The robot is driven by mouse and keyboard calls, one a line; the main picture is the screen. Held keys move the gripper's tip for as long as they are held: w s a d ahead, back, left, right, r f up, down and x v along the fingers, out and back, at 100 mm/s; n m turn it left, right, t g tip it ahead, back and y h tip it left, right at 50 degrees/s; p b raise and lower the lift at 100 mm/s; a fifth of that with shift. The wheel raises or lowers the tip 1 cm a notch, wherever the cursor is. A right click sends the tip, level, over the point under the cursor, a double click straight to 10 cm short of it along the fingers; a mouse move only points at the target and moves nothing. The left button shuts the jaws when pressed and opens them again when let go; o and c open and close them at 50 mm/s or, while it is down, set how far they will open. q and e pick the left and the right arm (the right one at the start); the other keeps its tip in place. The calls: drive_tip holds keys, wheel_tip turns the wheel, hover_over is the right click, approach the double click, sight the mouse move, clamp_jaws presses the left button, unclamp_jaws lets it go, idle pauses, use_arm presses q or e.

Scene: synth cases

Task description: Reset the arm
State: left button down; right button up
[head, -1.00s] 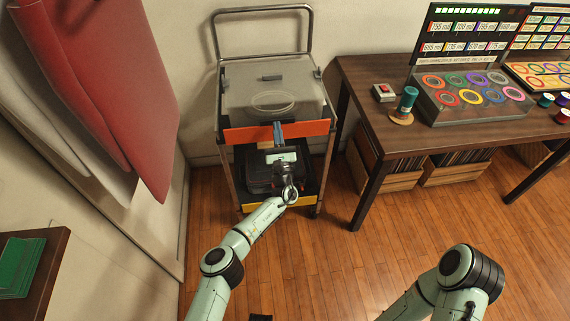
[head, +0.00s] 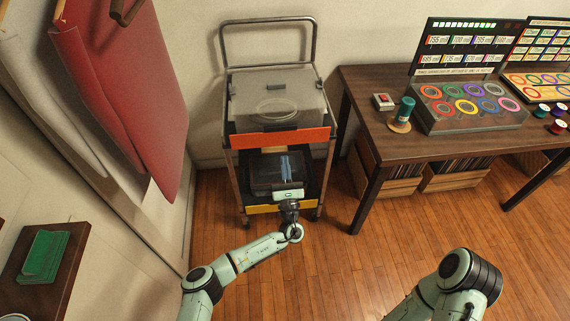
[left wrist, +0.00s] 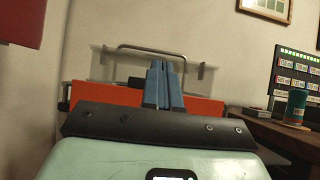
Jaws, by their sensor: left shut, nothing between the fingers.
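My left gripper (head: 290,158) points away from me, just in front of the cart's lower shelf. Its two blue fingers are together with nothing between them. They also show closed in the left wrist view (left wrist: 164,66), in front of the orange panel. My left arm (head: 252,252) reaches in from the lower left of the head view. My right arm (head: 462,275) shows only as a bent part at the lower right, and its gripper is out of view.
A metal cart (head: 228,150) holds a clear-lidded box (head: 310,100) on top, with an orange panel (head: 250,141) and a dark item below. A wooden table (head: 385,140) with a ring panel (head: 430,122) stands right. Red cloth (head: 140,90) hangs left. Floor (head: 350,270) is open between my arms.

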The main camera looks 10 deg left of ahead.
use_arm(q)
drive_tip(key=shift+s+d, duration=0.1)
drive_tip(key=shift+d, duration=0.05)
idle(0.4)
